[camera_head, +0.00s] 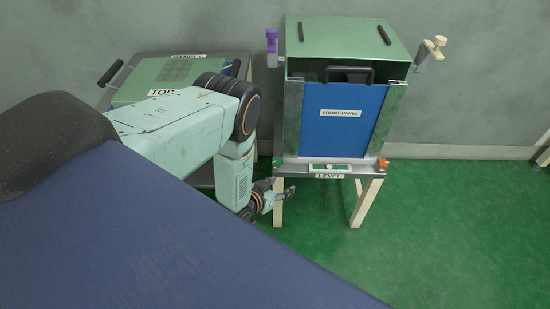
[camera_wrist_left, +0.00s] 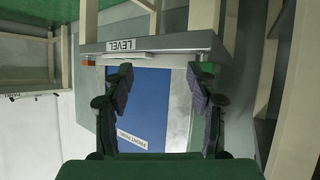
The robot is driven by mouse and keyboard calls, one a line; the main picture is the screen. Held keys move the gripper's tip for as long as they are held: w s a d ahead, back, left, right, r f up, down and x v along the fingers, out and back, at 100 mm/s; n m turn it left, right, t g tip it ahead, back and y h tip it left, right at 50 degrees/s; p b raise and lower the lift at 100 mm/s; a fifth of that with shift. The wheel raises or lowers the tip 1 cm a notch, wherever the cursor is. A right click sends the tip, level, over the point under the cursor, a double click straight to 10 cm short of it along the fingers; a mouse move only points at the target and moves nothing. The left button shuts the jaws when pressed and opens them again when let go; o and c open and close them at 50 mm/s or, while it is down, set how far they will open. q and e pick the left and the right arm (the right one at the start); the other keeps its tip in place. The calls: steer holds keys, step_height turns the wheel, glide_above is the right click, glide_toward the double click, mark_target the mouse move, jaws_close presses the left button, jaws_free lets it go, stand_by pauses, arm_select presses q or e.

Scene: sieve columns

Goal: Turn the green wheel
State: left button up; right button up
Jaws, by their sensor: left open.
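The green wheel (camera_head: 277,162) is a small green knob at the front left corner of the stand's metal ledge, below the blue front panel. My left gripper (camera_head: 278,190) is open and empty, just below and in front of that corner, apart from the wheel as far as I can tell. In the left wrist view the picture is upside down, and the open fingers of my left gripper (camera_wrist_left: 166,78) spread in front of the ledge. My right gripper is not in view.
An orange knob (camera_head: 383,163) sits at the ledge's front right corner. The LEVEL label (camera_head: 329,176) lies between the knobs. The blue front panel (camera_head: 345,130) stands above. A purple knob (camera_head: 271,40) and a cream knob (camera_head: 435,46) flank the top. Green floor at right is clear.

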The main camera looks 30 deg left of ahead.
mark_target(276, 163)
arm_select(q)
steer(key=w+a+y+b, duration=0.1)
steer(key=w+a, duration=0.1)
steer(key=w+a+n+y+b, duration=0.1)
steer(key=w+a, duration=0.1)
steer(key=w+a+n+t+y+b, duration=0.1)
steer(key=w+a, duration=0.1)
steer(key=shift+w+f+y, duration=0.25)
steer(key=shift+f+y, duration=0.1)
steer(key=shift+y, duration=0.05)
steer(key=shift+w+a+f+b, duration=0.1)
steer(key=shift+w+a+b, duration=0.15)
steer(key=shift+w, duration=0.3)
steer(key=shift+c, duration=0.5)
steer(key=c, duration=1.1)
